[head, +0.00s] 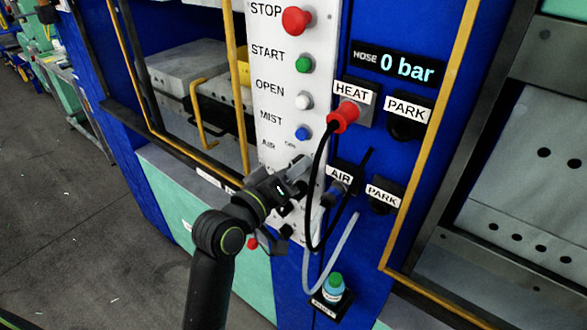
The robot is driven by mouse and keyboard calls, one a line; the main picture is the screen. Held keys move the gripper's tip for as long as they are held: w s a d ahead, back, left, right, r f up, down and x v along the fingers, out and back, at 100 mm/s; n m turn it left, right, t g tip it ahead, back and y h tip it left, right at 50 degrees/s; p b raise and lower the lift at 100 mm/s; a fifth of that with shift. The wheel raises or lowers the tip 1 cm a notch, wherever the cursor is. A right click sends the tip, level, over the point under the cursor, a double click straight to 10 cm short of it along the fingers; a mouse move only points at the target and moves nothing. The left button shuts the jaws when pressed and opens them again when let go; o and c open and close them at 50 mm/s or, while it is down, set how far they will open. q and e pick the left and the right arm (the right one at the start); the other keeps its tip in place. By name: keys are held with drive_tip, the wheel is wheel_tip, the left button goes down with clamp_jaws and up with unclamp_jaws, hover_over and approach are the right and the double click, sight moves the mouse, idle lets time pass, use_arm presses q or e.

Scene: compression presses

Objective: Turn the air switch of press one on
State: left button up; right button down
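The white control panel (285,90) of the press carries a red STOP button and green, white and blue buttons. Below the blue button is a small AIR label (268,143) with a second, small marking to its right that is hard to read. The air switch itself cannot be made out; my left gripper and its wrist cover much of the panel below the label. My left gripper (299,181) is at the lower panel, just below the AIR label. Its fingers are dark and small here, so whether they are open, or touch anything, cannot be told. My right gripper is not in view.
A display (398,66) reads HOSE 0 bar. A red plug (343,117) sits at HEAT, with a black cable hanging close beside my gripper. An AIR socket (338,180) with a pale hose and a green-capped bottle (333,287) are to the right. Open floor lies left.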

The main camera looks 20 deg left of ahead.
use_arm(q)
drive_tip(key=shift+c, duration=1.2)
drive_tip(key=shift+m, duration=0.3)
drive_tip(key=shift+m+b, duration=2)
drive_tip(key=shift+m, duration=3.6)
